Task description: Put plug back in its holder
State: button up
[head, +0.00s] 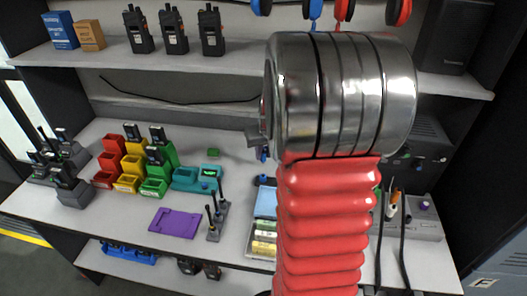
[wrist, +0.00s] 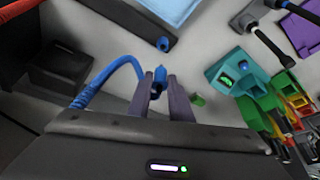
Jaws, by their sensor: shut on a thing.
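My gripper (wrist: 160,90) is shut on a blue plug (wrist: 160,74), which sticks out past the two grey fingertips in the wrist view. A blue cable (wrist: 108,76) loops at the left of the fingers. In the head view the blue plug (head: 263,153) shows just below a grey part of my gripper; my arm hides most of the gripper. A dark bar (wrist: 143,20) with a blue end piece lies ahead of the plug, apart from it. I cannot tell for sure which thing is the plug's holder.
A teal device (head: 190,179) with a green display, red, yellow and green bins (head: 129,170), a purple plate (head: 174,222) and a blue tray (head: 266,203) stand on the desk. Radios (head: 174,30) stand on the shelf above. A small green block (wrist: 198,100) lies right of the fingers.

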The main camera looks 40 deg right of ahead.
jog(key=shift+f, duration=3.8)
dwell(0.9)
jog(key=o, duration=0.9)
jog(key=shift+r, duration=4.05)
